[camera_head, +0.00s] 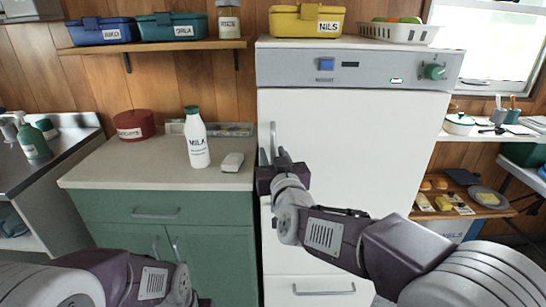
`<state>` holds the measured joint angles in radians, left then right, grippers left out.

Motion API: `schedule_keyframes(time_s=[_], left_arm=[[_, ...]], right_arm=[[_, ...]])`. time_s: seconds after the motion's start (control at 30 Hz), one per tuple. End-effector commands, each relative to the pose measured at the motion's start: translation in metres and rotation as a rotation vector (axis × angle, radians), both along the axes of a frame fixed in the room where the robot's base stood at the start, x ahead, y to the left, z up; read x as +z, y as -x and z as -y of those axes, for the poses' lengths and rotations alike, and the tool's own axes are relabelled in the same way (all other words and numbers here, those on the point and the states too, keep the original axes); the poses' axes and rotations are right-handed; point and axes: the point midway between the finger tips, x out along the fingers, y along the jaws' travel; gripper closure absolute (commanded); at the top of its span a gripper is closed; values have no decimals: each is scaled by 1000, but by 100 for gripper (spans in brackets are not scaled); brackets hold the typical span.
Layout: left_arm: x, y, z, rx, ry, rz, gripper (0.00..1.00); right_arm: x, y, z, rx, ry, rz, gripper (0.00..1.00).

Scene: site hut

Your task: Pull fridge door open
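The white fridge (352,165) stands in the middle of the head view, with its door closed flush. Its upright metal handle (273,136) is at the left edge of the door. My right gripper (273,158) is at the lower part of this handle, its fingers apart on either side of it. The gripper and wrist hide the handle's lower end, and I see no clear contact. My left arm (150,283) shows at the bottom left, its gripper below the picture.
A counter (110,172) with a milk bottle (196,138) and a red tin (134,125) adjoins the fridge on the left. A yellow box (306,20) and a white basket (399,32) stand on top. A low shelf (490,212) is at the right.

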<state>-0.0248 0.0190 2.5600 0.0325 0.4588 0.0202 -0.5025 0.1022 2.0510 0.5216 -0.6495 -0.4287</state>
Motion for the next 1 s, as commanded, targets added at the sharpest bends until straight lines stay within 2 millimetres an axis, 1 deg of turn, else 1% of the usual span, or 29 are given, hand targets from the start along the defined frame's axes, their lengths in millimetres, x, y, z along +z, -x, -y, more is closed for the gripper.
schedule_keyframes(time_s=[0.1, 0.17, 0.2, 0.23, 1.0], left_arm=[[0, 0, 0, 0, 0, 0, 40], [0, 0, 0, 0, 0, 0, 40], [0, 0, 0, 0, 0, 0, 40], [0, 0, 0, 0, 0, 0, 40], [0, 0, 0, 0, 0, 0, 40]], right_arm=[[0, 0, 0, 0, 0, 0, 66], [0, 0, 0, 0, 0, 0, 83], [0, 0, 0, 0, 0, 0, 94], [0, 0, 0, 0, 0, 0, 100], [0, 1, 0, 0, 1, -1, 100]])
